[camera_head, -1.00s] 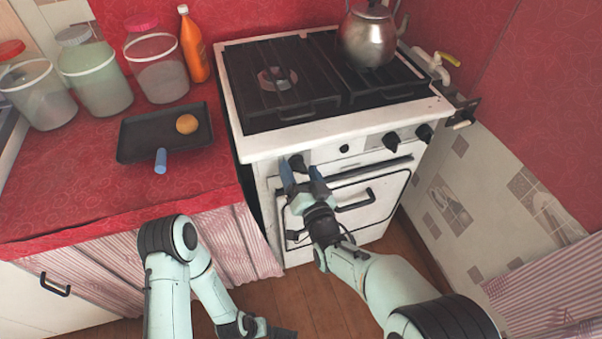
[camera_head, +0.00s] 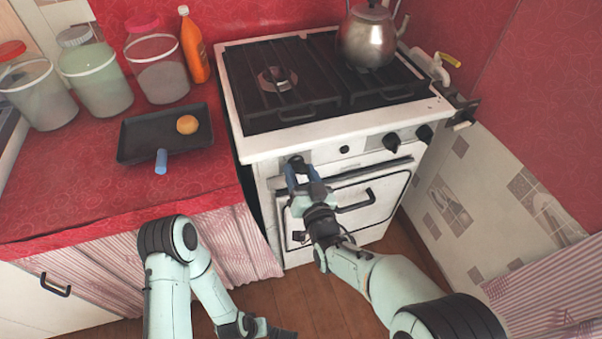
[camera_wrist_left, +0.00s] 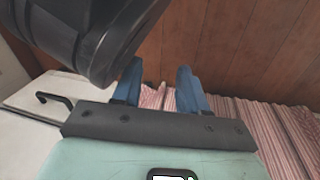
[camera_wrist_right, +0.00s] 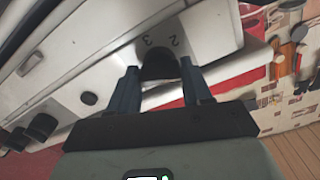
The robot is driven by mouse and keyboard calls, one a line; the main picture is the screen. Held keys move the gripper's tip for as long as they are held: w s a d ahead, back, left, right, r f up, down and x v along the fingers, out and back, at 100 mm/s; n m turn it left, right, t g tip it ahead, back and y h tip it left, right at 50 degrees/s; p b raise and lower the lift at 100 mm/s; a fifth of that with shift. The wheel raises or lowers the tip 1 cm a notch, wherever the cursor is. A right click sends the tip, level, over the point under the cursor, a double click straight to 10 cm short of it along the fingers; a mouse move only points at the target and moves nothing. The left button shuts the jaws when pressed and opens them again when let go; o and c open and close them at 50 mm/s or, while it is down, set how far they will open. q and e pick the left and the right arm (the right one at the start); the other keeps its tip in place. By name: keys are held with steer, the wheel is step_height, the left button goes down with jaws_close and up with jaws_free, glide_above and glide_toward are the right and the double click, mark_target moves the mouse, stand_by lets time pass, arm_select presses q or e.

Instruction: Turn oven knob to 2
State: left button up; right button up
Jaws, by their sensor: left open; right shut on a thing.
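The white oven stove (camera_head: 262,155) stands in the middle of the head view. Its left black knob (camera_head: 297,163) is between the fingers of my right gripper (camera_head: 301,174), which is shut on it from the front. In the right wrist view the dark knob (camera_wrist_right: 160,66) sits between the two blue fingers (camera_wrist_right: 158,88), with the printed numbers 3 and 2 on the panel beyond it. The fingers hide the knob's sides, and I cannot tell its exact setting. My left gripper (camera_wrist_left: 160,82) is open and empty, low in front of the counter's striped curtain.
Two more black knobs (camera_head: 391,142) and a small black button (camera_head: 344,149) are on the stove's front. The oven door handle (camera_head: 357,202) is below my right gripper. A kettle (camera_head: 367,40) stands on the stove. A pan (camera_head: 137,140) lies on the red counter at left.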

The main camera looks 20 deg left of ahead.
steer(key=n, duration=0.4)
arm_select(q)
steer(key=shift+w+d+r+t+p, duration=0.15)
steer(key=shift+w+r+t+p, duration=0.35)
steer(key=shift+w+r, duration=0.55)
arm_select(e)
steer(key=n, duration=0.5)
arm_select(q)
steer(key=shift+w, duration=0.1)
arm_select(e)
steer(key=shift+n, duration=0.3)
steer(key=o, duration=1.1)
steer(key=shift+c, duration=0.2)
